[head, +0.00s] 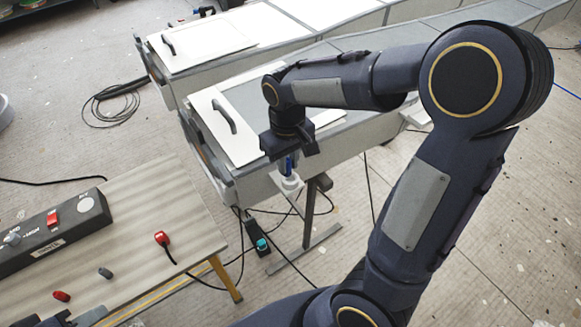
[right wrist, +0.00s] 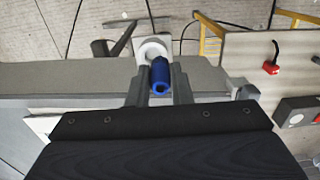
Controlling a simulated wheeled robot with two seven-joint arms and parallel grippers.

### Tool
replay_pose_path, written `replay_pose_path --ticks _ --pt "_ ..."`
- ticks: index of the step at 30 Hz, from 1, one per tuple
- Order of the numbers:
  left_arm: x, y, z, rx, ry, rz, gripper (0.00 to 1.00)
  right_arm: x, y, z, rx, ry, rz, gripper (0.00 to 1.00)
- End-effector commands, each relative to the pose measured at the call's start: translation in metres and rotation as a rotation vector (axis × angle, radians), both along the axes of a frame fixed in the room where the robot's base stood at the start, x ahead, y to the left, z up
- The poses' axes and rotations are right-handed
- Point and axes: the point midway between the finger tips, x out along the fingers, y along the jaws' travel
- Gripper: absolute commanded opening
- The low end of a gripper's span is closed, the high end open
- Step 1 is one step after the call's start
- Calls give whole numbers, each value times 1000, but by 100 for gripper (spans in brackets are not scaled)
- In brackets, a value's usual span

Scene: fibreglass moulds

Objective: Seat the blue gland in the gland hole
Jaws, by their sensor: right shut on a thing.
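The blue gland (head: 290,165) is a short cylinder, held low between the fingers of my right gripper (head: 289,152). In the right wrist view the blue gland (right wrist: 161,75) shows its open end, with a grey finger of my right gripper (right wrist: 160,88) on each side. A white round fitting (head: 291,183) sticks out from the end of the near mould. The fitting (right wrist: 153,46) appears just beyond the gland. Its hole is mostly hidden, so I cannot tell whether the gland touches it. A dark shape at the bottom left edge may be my left gripper; its jaws are unclear.
The near mould (head: 195,115) has a white lid with a handle. A wooden table (head: 150,195) at left carries a dark switch box (head: 50,232), a red plug (head: 161,238) and small red and grey parts. Cables and a black socket box (head: 257,238) lie on the floor.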

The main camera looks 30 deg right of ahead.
Motion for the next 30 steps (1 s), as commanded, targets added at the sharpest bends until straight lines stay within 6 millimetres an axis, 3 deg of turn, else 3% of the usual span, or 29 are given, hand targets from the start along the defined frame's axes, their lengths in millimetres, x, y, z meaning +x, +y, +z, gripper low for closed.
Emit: replay_pose_path --ticks 5,12,26,27,30 --pt "0 0 1 0 0 0 36 4 -8 -11 0 2 -1 0" --pt "0 0 1 0 0 0 36 7 -12 -43 0 2 0 0" --pt "0 0 -4 0 0 0 36 7 -11 -52 0 -1 0 0" --pt "0 0 -2 0 0 0 36 7 -11 -50 0 -1 0 24" --pt "0 0 -2 0 0 0 36 7 -11 -50 0 -1 0 37"
